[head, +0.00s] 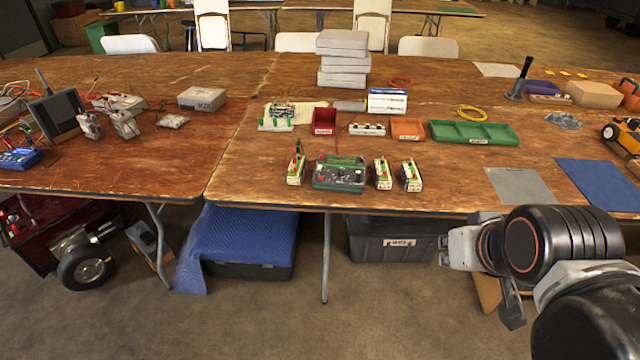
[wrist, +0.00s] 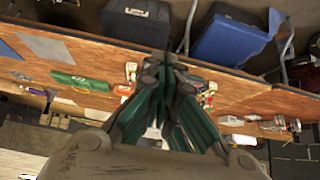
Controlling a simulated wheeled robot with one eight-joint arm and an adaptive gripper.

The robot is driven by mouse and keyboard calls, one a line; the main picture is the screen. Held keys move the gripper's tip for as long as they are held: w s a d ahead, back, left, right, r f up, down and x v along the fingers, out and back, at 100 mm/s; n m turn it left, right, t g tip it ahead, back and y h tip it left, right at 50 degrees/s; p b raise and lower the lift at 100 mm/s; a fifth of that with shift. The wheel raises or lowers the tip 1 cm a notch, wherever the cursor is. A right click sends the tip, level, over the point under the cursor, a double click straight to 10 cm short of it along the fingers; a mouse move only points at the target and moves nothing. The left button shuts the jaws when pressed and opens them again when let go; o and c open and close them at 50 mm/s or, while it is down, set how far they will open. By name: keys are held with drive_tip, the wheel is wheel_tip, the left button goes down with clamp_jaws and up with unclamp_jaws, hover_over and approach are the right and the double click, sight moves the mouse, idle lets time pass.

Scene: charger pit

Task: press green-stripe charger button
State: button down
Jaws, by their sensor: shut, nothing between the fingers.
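A charger (head: 339,173), a dark box with green edges and red parts on top, sits near the front edge of the right-hand table. A small green-and-white pack (head: 297,168) stands left of it, and two more, the nearer one (head: 383,174) and the farther one (head: 411,176), stand to its right. I cannot make out a single button or stripe at this size. My gripper (head: 450,248) is in front of the table at lower right, apart from the charger. In the wrist view my gripper (wrist: 168,72) is shut and empty, and its fingers hide most of the charger area.
Behind the charger are a red bin (head: 323,121), an orange bin (head: 407,129) and a green tray (head: 474,133). A grey sheet (head: 520,186) and a blue mat (head: 598,186) lie to the right. A black crate (head: 395,243) sits below the table. The table edge lies between gripper and charger.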

drive_tip(key=shift+r, duration=0.1)
drive_tip(key=w+a+r+m+y+p, duration=0.15)
drive_tip(key=w+a, duration=0.25)
drive_tip(key=w, duration=0.4)
drive_tip(key=w+a+r+m+g+y+p, duration=0.1)
drive_tip(key=w+a+r+m+p, duration=0.2)
drive_tip(key=w, duration=0.5)
drive_tip(key=w+a+r+m+y+p, duration=0.2)
drive_tip(key=w+a, duration=0.2)
drive_tip(key=w, duration=0.4)
drive_tip(key=w+a+f+m+y+p, duration=0.2)
drive_tip(key=w+a+f+p, duration=0.1)
drive_tip(key=w+a+f, duration=0.3)
drive_tip(key=w+a+f+m+g+y+p, duration=0.1)
drive_tip(key=w+a+f+m+y+p, duration=0.1)
drive_tip(key=w+a+f, duration=0.4)
drive_tip(key=w+f+m, duration=0.1)
drive_tip(key=w+f, duration=0.3)
drive_tip(key=w, duration=0.2)
drive_tip(key=shift+a+f+m+p, duration=0.2)
drive_tip(key=shift+f+m+p, duration=0.15)
drive_tip(key=shift+p, duration=0.05)
drive_tip(key=shift+f, duration=0.1)
drive_tip(key=b, duration=0.4)
hover_over(321, 178)
drive_tip(key=s, duration=0.2)
wheel_tip(321, 178, down, 7)
drive_tip(key=shift+w+a+f+b, duration=0.15)
drive_tip(key=shift+f+b, duration=0.2)
drive_tip(key=shift+f, duration=0.35)
